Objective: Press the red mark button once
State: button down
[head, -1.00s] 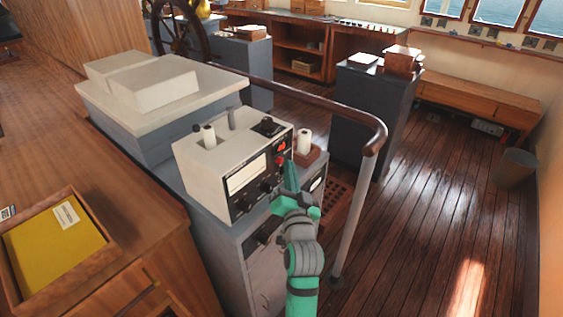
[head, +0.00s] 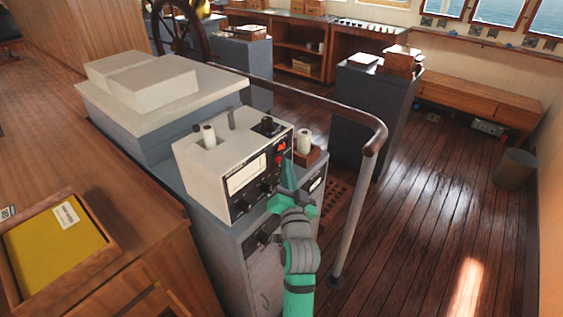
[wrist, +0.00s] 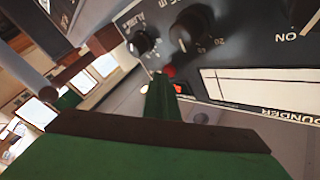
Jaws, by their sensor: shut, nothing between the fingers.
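The cream instrument box (head: 205,165) has a dark front panel with knobs and a paper window. The red mark button (wrist: 170,71) shows as a small round red button in the wrist view, beside a lit red display (wrist: 178,88). In the head view, small red spots show at the panel's right end; I cannot tell which is the button. My gripper (head: 288,162) is shut and empty in front of that end of the panel. In the wrist view its fingertips (wrist: 160,82) are just below the red button; I cannot tell whether they touch it.
Black knobs (wrist: 192,27) sit close to the button. A white roll (head: 304,141) stands in a wooden holder right of the box. A dark handrail (head: 330,102) and its pale post (head: 354,215) are right of my arm. Open floor lies farther right.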

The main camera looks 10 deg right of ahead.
dwell(0.4)
jog(key=shift+s+d, duration=0.5)
jog(key=shift+s, duration=0.25)
jog(key=shift+s+d, duration=0.8)
jog(key=shift+s, duration=0.2)
jog(key=shift+s+d, duration=0.75)
jog(key=shift+s, duration=0.2)
jog(key=s+a+f+n+g, duration=0.1)
jog(key=s+a+f, duration=0.5)
jog(key=s+f, duration=0.35)
jog(key=s+a+f+n+g, duration=0.1)
jog(key=s+a+f, duration=0.5)
jog(key=s+f, duration=0.3)
jog(key=s+a+f+n+g+y, duration=0.1)
jog(key=s+a+n, duration=0.2)
jog(key=s, duration=0.9)
jog(key=s+a+f+n+g+y, duration=0.1)
jog(key=s+a, duration=0.4)
jog(key=s, duration=0.7)
jog(key=f+n, duration=0.1)
jog(key=n, duration=0.1)
jog(key=shift+s+n, duration=0.15)
jog(key=shift+n, duration=0.25)
